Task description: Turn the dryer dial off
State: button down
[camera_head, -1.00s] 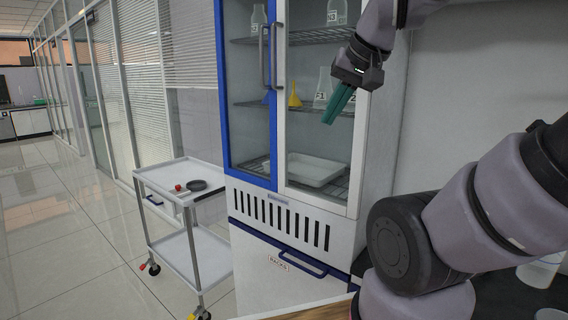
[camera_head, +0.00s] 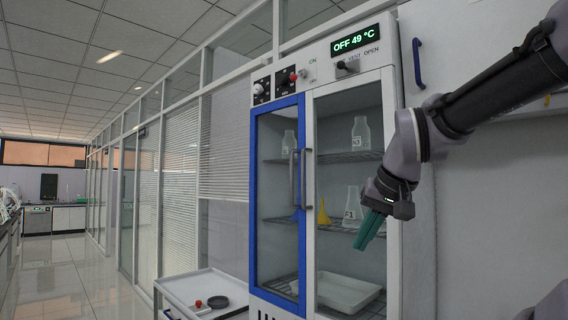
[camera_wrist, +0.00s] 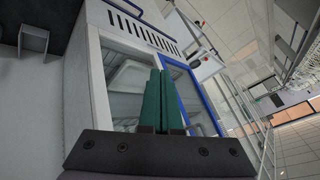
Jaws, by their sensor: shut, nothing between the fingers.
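The dryer (camera_head: 410,150) is a white cabinet with two glass doors, the left one framed in blue. Its top panel carries a black dial (camera_head: 260,88) at the left, a second dial (camera_head: 288,80) with red on it, a small switch marked ON and OFF, and a vent knob (camera_head: 348,67). The display (camera_head: 357,38) reads OFF 49 °C. My gripper (camera_head: 362,244) has green fingers, shut and empty. It points down in front of the right door, well below the panel. In the wrist view the fingers (camera_wrist: 163,76) lie close together before the doors.
Flasks, a yellow funnel (camera_head: 323,212) and a white tray (camera_head: 346,292) are inside behind glass. Door handles (camera_head: 302,178) stick out between the doors. A white cart (camera_head: 180,288) with a red item and dark dish stands at left. The floor aisle (camera_head: 75,260) is clear.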

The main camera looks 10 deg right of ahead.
aim_at(258, 90)
jog(key=i+j+u, duration=0.5)
jog(key=i+u, duration=0.2)
jog(key=i, duration=0.2)
